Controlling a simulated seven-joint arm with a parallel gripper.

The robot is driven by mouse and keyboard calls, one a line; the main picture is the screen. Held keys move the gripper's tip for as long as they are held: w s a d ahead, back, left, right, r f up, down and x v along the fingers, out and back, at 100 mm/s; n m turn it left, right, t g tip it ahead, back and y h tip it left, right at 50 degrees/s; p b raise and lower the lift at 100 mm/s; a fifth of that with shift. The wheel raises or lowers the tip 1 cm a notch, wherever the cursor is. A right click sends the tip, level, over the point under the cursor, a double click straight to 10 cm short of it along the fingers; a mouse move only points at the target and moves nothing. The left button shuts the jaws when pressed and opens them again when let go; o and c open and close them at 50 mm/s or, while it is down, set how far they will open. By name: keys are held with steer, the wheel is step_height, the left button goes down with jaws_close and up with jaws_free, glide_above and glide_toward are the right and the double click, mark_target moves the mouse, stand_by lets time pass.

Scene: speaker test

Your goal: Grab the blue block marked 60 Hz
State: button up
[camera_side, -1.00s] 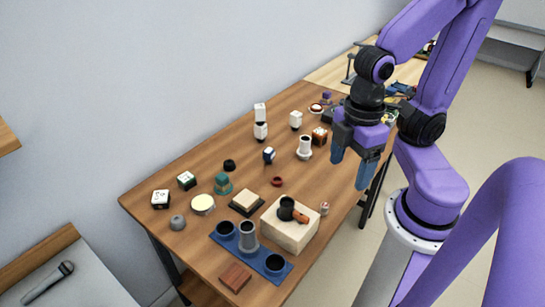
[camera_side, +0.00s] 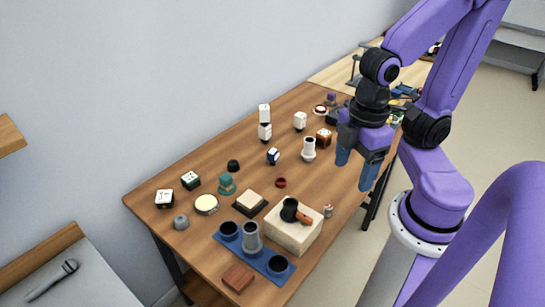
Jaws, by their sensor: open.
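A small dark blue block with a white face (camera_side: 273,156) rests on the wooden table near its middle. Any marking on it is too small to read. It is the only blue block I can make out. My gripper (camera_side: 356,172) is open, with two blue fingers pointing down near the table's right edge. It is empty and to the right of the blue block, well apart from it.
A white vase (camera_side: 308,149) stands between the block and my gripper. Stacked white and black blocks (camera_side: 264,123) stand behind. A red ring (camera_side: 281,183) lies in front. A blue tray (camera_side: 254,260) with cups and a pale box (camera_side: 293,235) are nearer the front.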

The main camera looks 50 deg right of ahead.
steer(key=w+a+f+n+h, duration=0.1)
steer(key=w+f+h, duration=0.25)
steer(key=w, duration=0.65)
steer(key=n+t+h, duration=0.2)
steer(key=n+h, duration=0.4)
steer(key=h, duration=0.4)
glide_toward(275, 151)
steer(key=x, duration=0.4)
steer(key=f+x, duration=0.1)
steer(key=x, duration=0.1)
steer(key=shift+w+a, duration=0.15)
steer(key=shift+a, duration=0.15)
steer(key=shift+x, duration=3.2)
steer(key=shift+w+r, duration=0.1)
steer(key=shift+r, duration=0.05)
steer(key=c, duration=1)
